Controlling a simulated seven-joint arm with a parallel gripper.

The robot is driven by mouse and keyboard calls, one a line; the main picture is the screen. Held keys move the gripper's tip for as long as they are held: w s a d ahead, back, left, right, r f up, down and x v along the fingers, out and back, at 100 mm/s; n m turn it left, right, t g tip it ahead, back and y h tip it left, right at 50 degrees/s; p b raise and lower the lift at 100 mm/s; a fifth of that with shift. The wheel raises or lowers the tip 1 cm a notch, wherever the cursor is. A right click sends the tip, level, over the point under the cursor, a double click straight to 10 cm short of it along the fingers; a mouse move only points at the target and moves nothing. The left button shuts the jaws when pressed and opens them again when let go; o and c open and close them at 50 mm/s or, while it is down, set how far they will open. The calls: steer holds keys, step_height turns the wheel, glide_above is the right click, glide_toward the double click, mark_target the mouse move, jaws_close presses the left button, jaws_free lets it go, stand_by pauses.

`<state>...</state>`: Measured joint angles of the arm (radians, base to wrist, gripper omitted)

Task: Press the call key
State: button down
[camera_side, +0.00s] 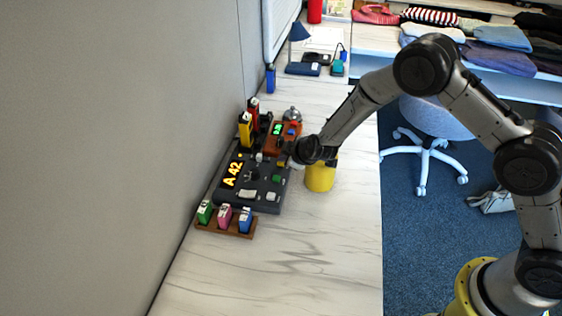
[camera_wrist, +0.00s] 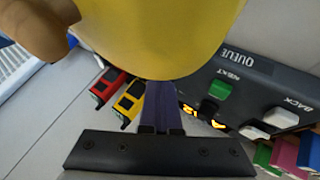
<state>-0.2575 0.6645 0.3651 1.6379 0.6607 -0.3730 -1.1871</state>
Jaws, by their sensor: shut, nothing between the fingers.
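A dark console (camera_side: 262,205) with a lit "A 42" display lies on the counter and carries several keys. In the wrist view the console (camera_wrist: 240,85) shows "QUEUE", a green key (camera_wrist: 206,103) by the label "NEXT", and a white key (camera_wrist: 281,118) by "BACK". I read no "call" label on any key. My gripper (camera_side: 295,162) is at the console's right edge in the side view. Its fingers (camera_wrist: 162,108) are shut and empty; whether they touch anything I cannot tell. A yellow cylinder (camera_side: 320,177) stands close beside the gripper and hides part of the console in the wrist view.
A wooden rack (camera_side: 239,230) with green, pink and blue items stands in front of the console. Yellow (camera_side: 245,132) and red (camera_side: 253,110) items, an orange-red device (camera_side: 272,140) and a silver bell (camera_side: 291,114) stand behind. The counter's front is clear. The wall borders the left.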

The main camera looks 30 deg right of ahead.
steer(key=shift+r, duration=0.7)
steer(key=shift+r, duration=2.5)
